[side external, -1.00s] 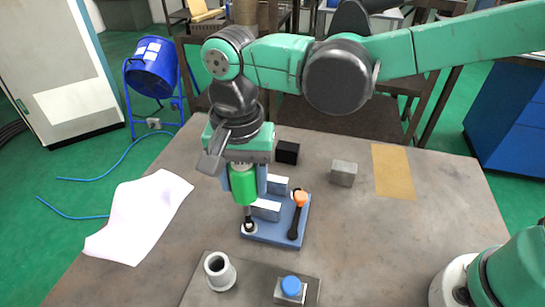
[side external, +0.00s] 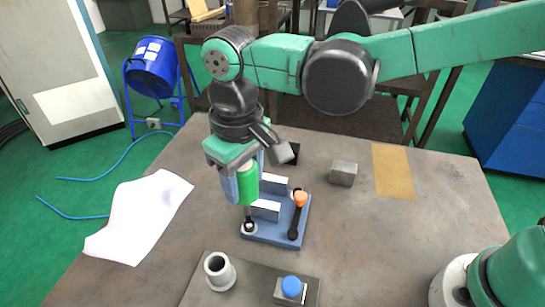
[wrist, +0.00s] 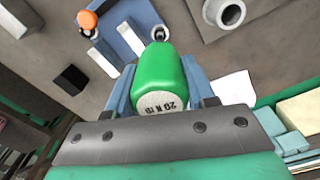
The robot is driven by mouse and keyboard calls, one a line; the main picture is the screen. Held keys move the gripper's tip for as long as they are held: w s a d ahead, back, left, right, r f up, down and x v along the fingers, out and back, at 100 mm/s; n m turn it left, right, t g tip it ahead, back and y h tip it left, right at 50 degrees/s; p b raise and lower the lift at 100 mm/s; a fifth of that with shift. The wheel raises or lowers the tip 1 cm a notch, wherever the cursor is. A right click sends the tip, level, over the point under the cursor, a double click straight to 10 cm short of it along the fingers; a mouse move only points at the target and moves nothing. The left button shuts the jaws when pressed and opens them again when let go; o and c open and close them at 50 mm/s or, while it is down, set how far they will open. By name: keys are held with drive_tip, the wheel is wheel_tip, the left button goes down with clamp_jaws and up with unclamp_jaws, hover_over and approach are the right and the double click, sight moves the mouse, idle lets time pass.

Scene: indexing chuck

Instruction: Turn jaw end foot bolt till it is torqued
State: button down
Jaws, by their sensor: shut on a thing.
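My gripper (side external: 244,178) is shut on a green torque driver (side external: 248,188), held upright. In the wrist view, the driver (wrist: 160,72) sits between the two blue-grey fingers and its end reads "20 N m". Its thin shaft reaches down to the foot bolt (side external: 249,227) at the near left corner of the blue base plate (side external: 272,237). The tip appears to be on the bolt; the exact seating is too small to tell. The bolt (wrist: 159,33) shows just past the driver in the wrist view. Two light grey jaw blocks (side external: 266,209) stand on the plate.
An orange-knobbed black lever (side external: 299,199) stands at the plate's right. A grey block (side external: 343,173) and a tan sheet (side external: 393,171) lie farther right. A grey sleeve (side external: 218,272) and blue-capped block (side external: 291,287) stand in front. White paper (side external: 140,215) lies left.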

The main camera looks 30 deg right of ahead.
drive_tip(key=n, duration=0.6)
drive_tip(key=shift+n, duration=0.4)
drive_tip(key=n, duration=0.5)
drive_tip(key=shift+n, duration=0.3)
drive_tip(key=shift+f, duration=0.75)
drive_tip(key=c, duration=0.9)
unclamp_jaws()
clamp_jaws()
